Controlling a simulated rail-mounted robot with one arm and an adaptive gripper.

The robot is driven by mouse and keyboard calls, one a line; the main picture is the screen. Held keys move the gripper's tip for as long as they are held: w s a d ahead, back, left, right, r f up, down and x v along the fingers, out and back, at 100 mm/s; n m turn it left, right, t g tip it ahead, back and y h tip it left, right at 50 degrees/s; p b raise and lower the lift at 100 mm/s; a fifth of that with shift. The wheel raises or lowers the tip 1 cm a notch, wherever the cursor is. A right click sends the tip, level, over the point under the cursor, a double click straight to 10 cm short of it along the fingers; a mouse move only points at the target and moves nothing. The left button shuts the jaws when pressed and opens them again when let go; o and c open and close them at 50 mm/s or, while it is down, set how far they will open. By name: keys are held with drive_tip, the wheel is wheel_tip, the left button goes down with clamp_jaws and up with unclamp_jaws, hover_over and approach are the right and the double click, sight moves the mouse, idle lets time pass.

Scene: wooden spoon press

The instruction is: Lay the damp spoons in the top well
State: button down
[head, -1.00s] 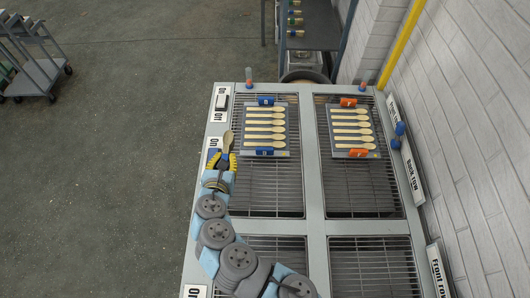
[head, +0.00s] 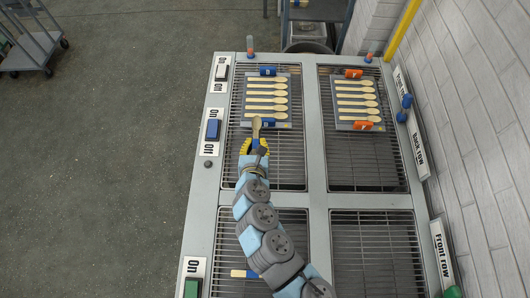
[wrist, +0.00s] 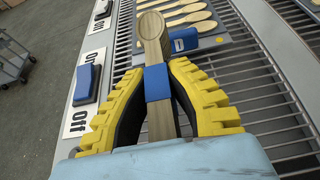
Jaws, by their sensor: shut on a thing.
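A wooden spoon (head: 256,126) with a blue band (wrist: 158,82) stands bowl-up in my gripper (head: 253,147). In the wrist view the yellow ridged fingers (wrist: 160,95) are shut on its handle around the band. My gripper is over the back left grated well (head: 285,168), just below the tray with blue clips (head: 281,125). Several pale spoons (head: 267,93) lie in a row on that tray. A second tray with orange clips (head: 376,125) holds several more spoons (head: 356,96) in the back right well. I cannot tell which spoons are damp.
A tan stick-like piece with a blue part (head: 240,273) lies in the front left well, partly hidden by my arm. White (head: 221,71), blue (head: 213,129) and green (head: 192,288) switches line the left frame. The front right well (head: 380,250) is bare.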

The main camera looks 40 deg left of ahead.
drive_tip(key=shift+w+d+f, duration=0.35)
drive_tip(key=shift+d+f, duration=0.05)
drive_tip(key=shift+f, duration=0.25)
drive_tip(key=shift+w+d+f, duration=0.35)
drive_tip(key=shift+f, duration=0.25)
drive_tip(key=shift+w+d+f, duration=0.15)
drive_tip(key=shift+d+f, duration=0.05)
drive_tip(key=shift+f, duration=0.25)
drive_tip(key=shift+w+d+f, duration=0.15)
drive_tip(key=shift+f, duration=0.25)
drive_tip(key=shift+s+a+f+b, duration=0.1)
drive_tip(key=shift+f+b, duration=0.4)
drive_tip(key=shift+f, duration=0.55)
drive_tip(key=shift+f, duration=0.2)
drive_tip(key=c, duration=1.2)
unclamp_jaws()
drive_tip(key=shift+r, duration=0.15)
